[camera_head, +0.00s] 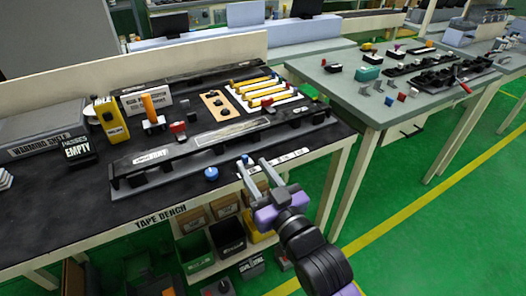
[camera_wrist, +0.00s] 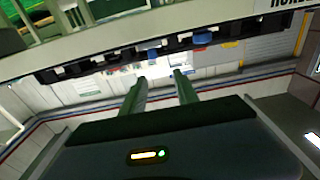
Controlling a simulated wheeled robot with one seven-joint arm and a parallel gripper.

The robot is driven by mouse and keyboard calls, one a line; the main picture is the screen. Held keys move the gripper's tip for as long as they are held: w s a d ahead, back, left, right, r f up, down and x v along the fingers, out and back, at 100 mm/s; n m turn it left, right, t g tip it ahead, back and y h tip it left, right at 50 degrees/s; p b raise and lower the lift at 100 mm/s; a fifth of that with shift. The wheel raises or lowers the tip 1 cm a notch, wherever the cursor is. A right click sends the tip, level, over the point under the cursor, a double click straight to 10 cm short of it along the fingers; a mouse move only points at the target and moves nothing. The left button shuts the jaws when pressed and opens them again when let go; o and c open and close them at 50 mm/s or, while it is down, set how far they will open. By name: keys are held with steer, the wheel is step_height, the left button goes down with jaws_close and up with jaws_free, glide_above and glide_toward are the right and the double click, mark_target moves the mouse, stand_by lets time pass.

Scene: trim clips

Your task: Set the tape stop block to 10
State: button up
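The tape bench (camera_head: 60,222) has a black top and a front label reading "TAPE BENCH". A pale strip with dark marks (camera_head: 290,157) lies along its front edge; its figures are too small to read. A small blue piece (camera_head: 245,158) is at the strip's left end, by my left fingertip. A round blue knob (camera_head: 211,173) stands farther left. I cannot tell which blue piece belongs to the tape stop block. My gripper (camera_head: 253,163) is at the bench's front edge, fingers apart and nothing visible between them. In the wrist view my gripper (camera_wrist: 159,77) is also open and empty.
Bins (camera_head: 228,236) fill the shelf below. Green floor (camera_head: 420,215) is clear at right.

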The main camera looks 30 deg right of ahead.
mark_target(246, 158)
steer(key=shift+g, duration=0.3)
steer(key=shift+w+d+f, duration=0.1)
steer(key=shift+w+f, duration=0.2)
steer(key=shift+w, duration=1)
steer(key=shift+w+d+f, duration=0.15)
steer(key=shift+w+f, duration=0.1)
steer(key=shift+w, duration=1.05)
steer(key=shift+w+d+f, duration=0.1)
steer(key=shift+w+f, duration=0.2)
steer(key=shift+w, duration=1)
jaws_close()
